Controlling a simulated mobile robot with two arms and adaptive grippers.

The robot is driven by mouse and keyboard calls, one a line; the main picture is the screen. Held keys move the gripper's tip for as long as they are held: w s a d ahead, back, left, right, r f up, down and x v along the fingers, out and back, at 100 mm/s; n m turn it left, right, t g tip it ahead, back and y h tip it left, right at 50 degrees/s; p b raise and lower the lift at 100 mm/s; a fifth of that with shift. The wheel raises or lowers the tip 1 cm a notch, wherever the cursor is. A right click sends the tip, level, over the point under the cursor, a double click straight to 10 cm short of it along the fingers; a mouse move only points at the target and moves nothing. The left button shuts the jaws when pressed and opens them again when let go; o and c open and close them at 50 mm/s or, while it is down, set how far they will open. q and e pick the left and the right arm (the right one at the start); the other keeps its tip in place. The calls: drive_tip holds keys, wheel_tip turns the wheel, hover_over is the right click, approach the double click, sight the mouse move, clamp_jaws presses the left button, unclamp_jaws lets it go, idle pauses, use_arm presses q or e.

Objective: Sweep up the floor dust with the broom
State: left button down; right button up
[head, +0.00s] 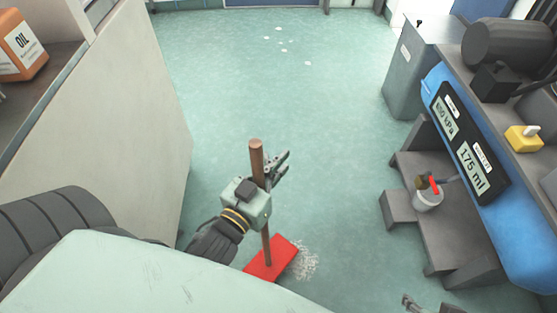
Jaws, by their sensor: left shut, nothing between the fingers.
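The broom stands nearly upright, with a brown wooden handle (256,152) and a red head (268,262) on the floor. A patch of white floor dust (306,264) lies just right of the red head. My left gripper (281,166) is at the upper handle, its fingers to the right of it. The fingers look shut with nothing between them; the gripper body hides part of the handle. Of my right gripper, only grey tips (428,304) show at the bottom edge, too cut off to judge.
Several small white bits (284,50) lie on the far floor. A pale cabinet (125,130) with an orange oil can (22,50) is on the left. On the right are a blue tank (515,240), grey steps (440,235) and a white cup (428,200). The middle green floor (300,110) is clear.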

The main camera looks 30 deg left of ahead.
use_arm(q)
drive_tip(key=shift+f, duration=0.1)
use_arm(e)
drive_tip(key=shift+w+a+t, duration=0.15)
drive_tip(key=shift+w+t, duration=0.15)
drive_tip(key=shift+w, duration=0.05)
idle(0.3)
use_arm(q)
drive_tip(key=d, duration=0.1)
drive_tip(key=w+d, duration=0.1)
drive_tip(key=d, duration=0.1)
drive_tip(key=shift+w+d+f+p, duration=0.1)
drive_tip(key=shift+w+f+p, duration=0.05)
drive_tip(key=shift+w+p, duration=0.25)
use_arm(e)
drive_tip(key=s, duration=0.1)
drive_tip(key=s+g, duration=0.1)
drive_tip(key=s, duration=0.1)
drive_tip(key=s+d+g, duration=0.1)
drive_tip(key=shift+s+f, duration=0.15)
drive_tip(key=shift+f, duration=0.1)
use_arm(q)
drive_tip(key=shift+d, duration=0.1)
